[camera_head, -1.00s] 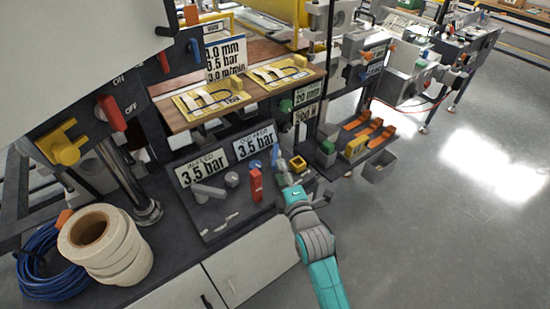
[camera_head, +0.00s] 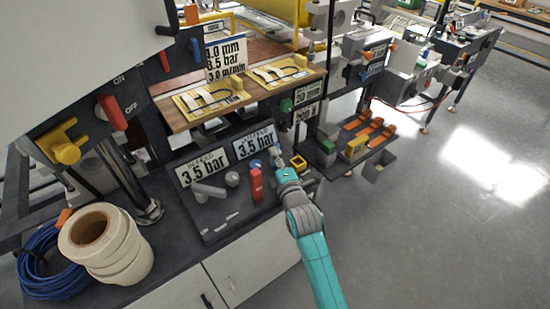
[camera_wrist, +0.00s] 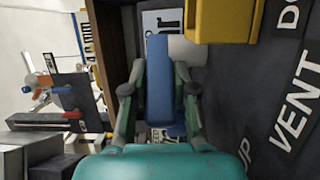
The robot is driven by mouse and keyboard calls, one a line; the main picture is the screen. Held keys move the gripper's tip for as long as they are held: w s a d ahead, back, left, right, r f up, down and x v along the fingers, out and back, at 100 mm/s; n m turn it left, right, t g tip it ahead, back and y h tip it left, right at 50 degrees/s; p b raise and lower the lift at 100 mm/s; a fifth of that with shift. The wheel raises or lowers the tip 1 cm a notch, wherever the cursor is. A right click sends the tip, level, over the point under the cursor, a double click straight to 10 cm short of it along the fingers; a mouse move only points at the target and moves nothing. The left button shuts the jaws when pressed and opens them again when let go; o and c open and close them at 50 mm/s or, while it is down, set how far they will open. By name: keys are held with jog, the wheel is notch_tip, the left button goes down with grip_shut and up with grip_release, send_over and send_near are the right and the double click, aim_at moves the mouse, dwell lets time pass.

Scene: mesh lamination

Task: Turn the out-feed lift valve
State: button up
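The out-feed lift valve's blue lever (camera_wrist: 160,88) stands between the fingers of my gripper (camera_wrist: 159,95) in the wrist view. The fingers are drawn in close on both of its sides and look shut on it. A grey round part (camera_wrist: 187,50) shows behind the lever. In the head view my gripper (camera_head: 279,165) is at the right of the sloped valve panel, below the out-feed 3.5 bar sign (camera_head: 255,143), and largely hides the lever.
A red block (camera_head: 256,185) stands close left of my gripper, with a grey lever (camera_head: 210,190) farther left. VENT lettering (camera_wrist: 295,120) marks the panel.

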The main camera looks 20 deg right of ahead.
grip_shut()
